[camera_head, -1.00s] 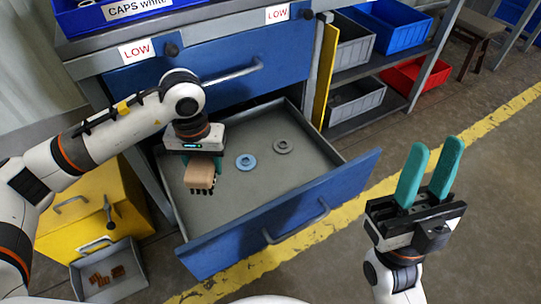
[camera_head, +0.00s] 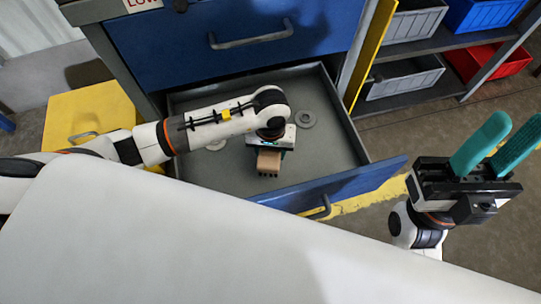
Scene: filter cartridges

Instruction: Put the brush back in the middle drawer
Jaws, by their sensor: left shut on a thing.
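The brush (camera_head: 268,161), with a tan wooden block, is held in my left gripper (camera_head: 270,149), which is shut on it. They are over the floor of the open blue-fronted drawer (camera_head: 335,151), near its front panel. I cannot tell whether the brush touches the drawer floor. A grey ring (camera_head: 306,119) lies in the drawer to the right of the gripper. Another ring (camera_head: 216,146) lies to the left, partly hidden by my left arm. My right gripper (camera_head: 514,127) is open and empty, outside the drawer at the right, with teal fingers.
A closed blue drawer (camera_head: 180,45) with a bar handle is above the open one. A yellow cabinet (camera_head: 90,112) stands at the left. Shelves with grey, blue and red bins (camera_head: 490,60) stand at the right. My white body covers the lower picture.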

